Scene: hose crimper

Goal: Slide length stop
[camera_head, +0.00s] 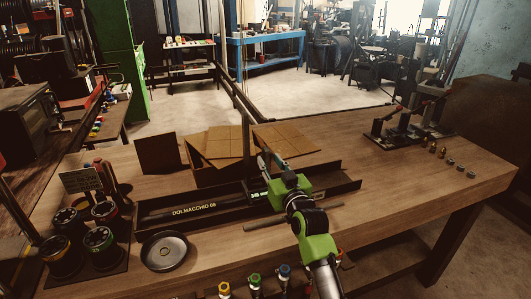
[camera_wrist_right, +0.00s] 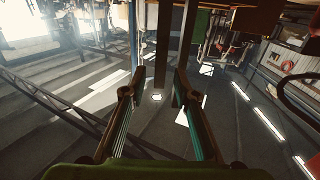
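A long black trough (camera_head: 172,215) lettered "DOLMACCHIO 08" lies along the front middle of the wooden table. A dark block with a white "mm" label (camera_head: 260,194) sits along it, seemingly the length stop; the green wrist partly covers its right side. My right gripper (camera_head: 265,162) is over the trough, just behind and above that label; I cannot tell whether it touches. In the right wrist view the two fingers (camera_wrist_right: 154,95) stand apart, with a gap between their tips and nothing clearly held. My left gripper is not in view.
Brown boxes (camera_head: 222,142) stand behind the trough. A round dark dish (camera_head: 165,251) and a rack of colored-ring cups (camera_head: 99,241) are at the left. A thin rod (camera_head: 262,225) lies in front. Lever tools (camera_head: 404,127) and small fittings stand at right. Table between is clear.

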